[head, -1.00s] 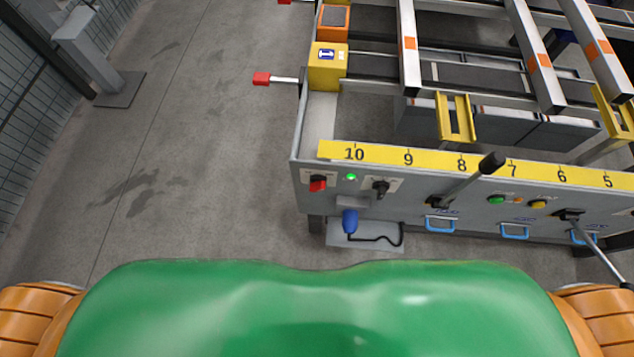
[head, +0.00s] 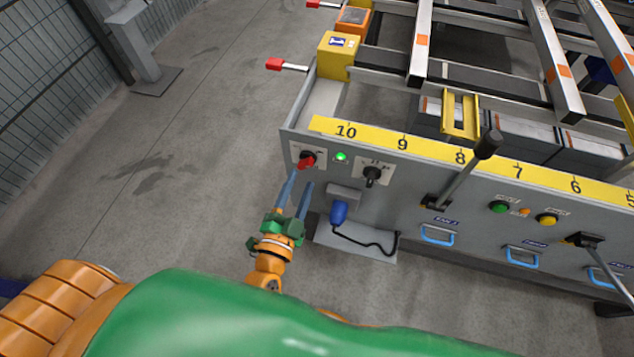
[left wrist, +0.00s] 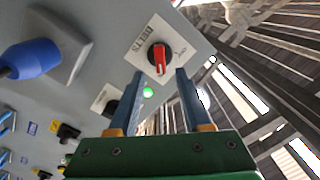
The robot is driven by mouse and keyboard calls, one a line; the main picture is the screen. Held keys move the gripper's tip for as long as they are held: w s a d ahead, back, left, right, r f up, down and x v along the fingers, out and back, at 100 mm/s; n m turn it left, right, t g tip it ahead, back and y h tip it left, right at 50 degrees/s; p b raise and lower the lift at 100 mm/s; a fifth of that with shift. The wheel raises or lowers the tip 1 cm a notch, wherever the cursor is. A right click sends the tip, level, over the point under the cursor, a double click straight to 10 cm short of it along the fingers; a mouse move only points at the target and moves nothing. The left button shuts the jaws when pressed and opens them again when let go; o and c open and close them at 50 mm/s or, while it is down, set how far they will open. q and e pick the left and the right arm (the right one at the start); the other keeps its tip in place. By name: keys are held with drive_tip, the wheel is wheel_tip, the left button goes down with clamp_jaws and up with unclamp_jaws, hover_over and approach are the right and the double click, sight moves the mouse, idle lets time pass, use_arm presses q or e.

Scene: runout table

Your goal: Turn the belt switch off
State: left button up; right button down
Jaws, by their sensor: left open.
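The belt switch (head: 307,159) is a red rotary knob on a white plate at the left end of the grey panel. A green lamp (head: 341,156) beside it is lit. My left gripper (head: 299,186) is open, with its two blue-grey fingers pointing up at the switch from just below. In the left wrist view the red knob (left wrist: 159,58) sits ahead, between and beyond the fingertips (left wrist: 160,75), on a plate marked BELTS. The fingers appear apart from the knob. My right gripper is not in view.
A black selector knob (head: 372,174) is right of the lamp. A blue plug (head: 339,211) with a black cable hangs below. A long black-handled lever (head: 487,144) sticks out further right. The floor left of the table is clear.

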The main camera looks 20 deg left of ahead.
sight(305, 167)
use_arm(q)
drive_tip(key=w, duration=0.4)
drive_tip(key=shift+a+f, duration=0.15)
drive_tip(key=shift+a, duration=0.1)
drive_tip(key=shift+w+d, duration=0.1)
drive_tip(key=shift+w, duration=0.2)
drive_tip(key=shift+d, duration=0.1)
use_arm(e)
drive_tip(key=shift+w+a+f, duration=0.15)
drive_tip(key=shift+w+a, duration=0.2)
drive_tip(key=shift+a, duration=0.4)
use_arm(q)
clamp_jaws()
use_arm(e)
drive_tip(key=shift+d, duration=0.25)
